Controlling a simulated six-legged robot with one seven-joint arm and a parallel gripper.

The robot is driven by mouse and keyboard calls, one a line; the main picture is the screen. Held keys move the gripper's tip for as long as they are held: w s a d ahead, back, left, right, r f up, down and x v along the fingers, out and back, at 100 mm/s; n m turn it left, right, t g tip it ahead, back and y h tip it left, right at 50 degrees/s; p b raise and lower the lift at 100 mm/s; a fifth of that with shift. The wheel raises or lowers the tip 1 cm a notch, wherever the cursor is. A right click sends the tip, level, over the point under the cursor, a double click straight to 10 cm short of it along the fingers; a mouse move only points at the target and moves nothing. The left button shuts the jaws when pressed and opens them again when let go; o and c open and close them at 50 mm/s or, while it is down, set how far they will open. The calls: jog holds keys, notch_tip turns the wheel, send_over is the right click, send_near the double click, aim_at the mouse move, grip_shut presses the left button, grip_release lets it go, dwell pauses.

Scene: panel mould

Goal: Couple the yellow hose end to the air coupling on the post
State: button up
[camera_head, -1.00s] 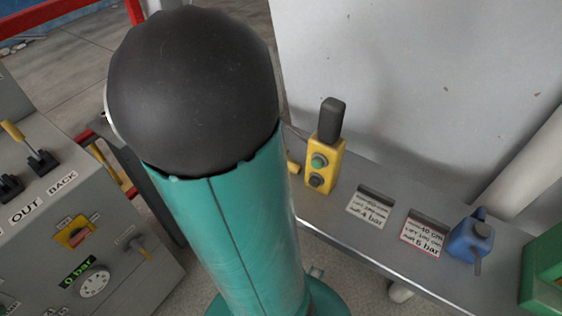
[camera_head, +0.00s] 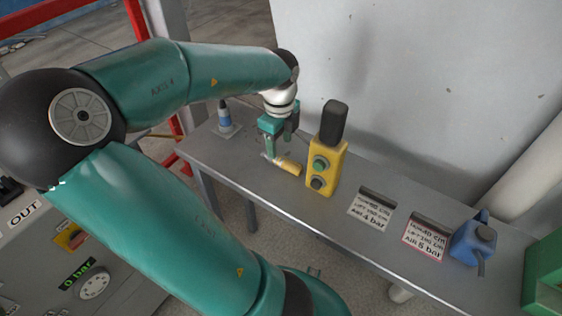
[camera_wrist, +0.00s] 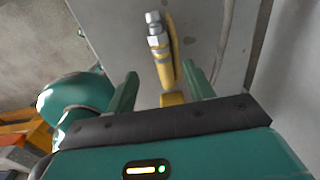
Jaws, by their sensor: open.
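The yellow hose end (camera_head: 288,166) lies on the grey bench, its metal tip pointing left in the head view. In the wrist view the hose end (camera_wrist: 160,57) points up the picture, metal tip farthest away. My gripper (camera_head: 278,138) is over the bench, just above the hose end. In the wrist view its fingers (camera_wrist: 160,70) are apart, with the hose end between and beyond them, not gripped. A short upright post with a blue band (camera_head: 224,116), which looks like the air coupling, stands at the bench's far left end. It is not clear in the wrist view.
A yellow control box (camera_head: 325,165) with green and black buttons and a dark top stands close right of the hose end. Two label plates (camera_head: 371,208) and a blue can (camera_head: 473,240) are farther right. A pale wall (camera_head: 420,90) rises behind the bench (camera_head: 225,158).

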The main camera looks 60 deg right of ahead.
aim_at(281, 159)
jog(key=f, duration=0.6)
jog(key=shift+s+d+f, duration=0.1)
jog(key=shift+s+f, duration=0.1)
jog(key=shift+f, duration=0.1)
jog(key=shift+c, duration=0.2)
jog(key=c, duration=1.1)
